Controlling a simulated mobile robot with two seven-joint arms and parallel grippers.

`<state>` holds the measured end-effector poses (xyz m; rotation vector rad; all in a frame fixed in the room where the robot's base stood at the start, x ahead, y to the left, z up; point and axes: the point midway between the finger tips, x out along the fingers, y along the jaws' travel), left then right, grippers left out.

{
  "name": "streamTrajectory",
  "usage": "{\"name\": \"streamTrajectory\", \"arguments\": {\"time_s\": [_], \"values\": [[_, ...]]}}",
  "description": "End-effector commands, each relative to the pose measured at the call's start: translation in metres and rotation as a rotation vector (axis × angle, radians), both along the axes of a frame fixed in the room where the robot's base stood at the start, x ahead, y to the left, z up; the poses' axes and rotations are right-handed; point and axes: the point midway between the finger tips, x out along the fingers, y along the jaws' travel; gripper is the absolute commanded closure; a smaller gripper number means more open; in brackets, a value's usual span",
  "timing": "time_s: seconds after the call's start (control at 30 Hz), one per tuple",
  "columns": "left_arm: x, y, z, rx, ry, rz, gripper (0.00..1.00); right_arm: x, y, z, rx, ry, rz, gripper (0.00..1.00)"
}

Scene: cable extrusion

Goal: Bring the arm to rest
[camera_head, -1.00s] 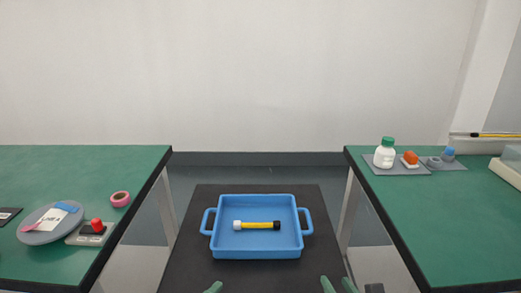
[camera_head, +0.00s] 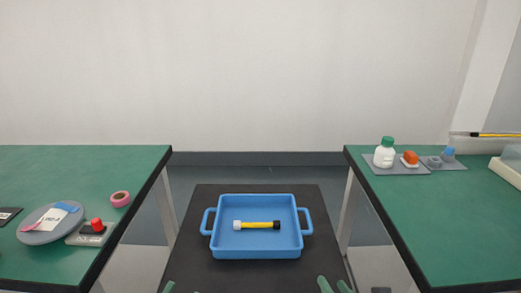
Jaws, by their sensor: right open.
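The blue tray (camera_head: 257,253) with two side handles sits on a black surface. A yellow cable piece (camera_head: 257,225) with a white end and a black end lies inside it, apart from both grippers.
A green table (camera_head: 70,170) at left holds a grey disc, a red button box (camera_head: 97,227) and pink tape (camera_head: 120,198). A green table (camera_head: 440,230) at right holds a white bottle (camera_head: 385,155), an orange item and a blue-topped item. The black surface (camera_head: 190,270) around the tray is clear.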

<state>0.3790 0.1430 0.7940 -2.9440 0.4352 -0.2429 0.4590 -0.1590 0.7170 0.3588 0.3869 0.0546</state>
Motion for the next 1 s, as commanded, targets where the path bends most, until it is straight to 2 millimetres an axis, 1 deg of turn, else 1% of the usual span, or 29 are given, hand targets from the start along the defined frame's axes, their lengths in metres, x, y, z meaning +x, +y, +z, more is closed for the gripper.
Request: {"name": "streamTrajectory", "arguments": {"time_s": [0.03,0.17,0.27,0.47,0.5,0.67,0.7,0.9,0.93,0.97,1.0], "values": [[0.000,0.000,0.000,0.003,0.001,-0.001,0.52,-0.003,0.004,0.000,0.093,0.005,-0.013,0.52],[0.000,0.000,0.000,0.004,0.000,-0.002,0.52,-0.011,0.014,0.004,0.367,0.015,-0.052,0.52],[0.000,0.000,0.000,0.004,0.000,-0.002,0.52,-0.018,0.022,0.009,0.616,0.033,-0.087,0.52],[0.000,0.000,0.000,0.005,0.000,-0.002,0.52,-0.036,0.032,0.025,1.213,0.098,-0.164,0.52],[0.000,0.000,0.000,0.005,0.000,-0.003,0.52,-0.040,0.033,0.029,1.335,0.114,-0.178,0.52],[0.000,0.000,0.000,0.005,0.000,-0.003,0.52,-0.055,0.031,0.046,1.813,0.194,-0.222,0.52],[0.000,0.000,0.000,0.005,0.000,-0.003,0.52,-0.059,0.029,0.051,1.928,0.218,-0.231,0.52],[0.000,0.000,0.000,0.005,0.000,-0.003,0.52,-0.078,0.017,0.073,2.466,0.346,-0.237,0.52],[0.000,0.000,0.000,0.005,0.000,-0.003,0.52,-0.081,0.014,0.076,2.543,0.369,-0.233,0.52],[0.000,0.001,0.008,0.005,0.031,0.002,0.52,-0.081,0.013,0.085,2.554,0.380,-0.271,0.52],[0.001,0.002,0.008,0.005,0.081,0.010,0.52,-0.079,0.012,0.086,2.542,0.387,-0.337,0.52]]}}
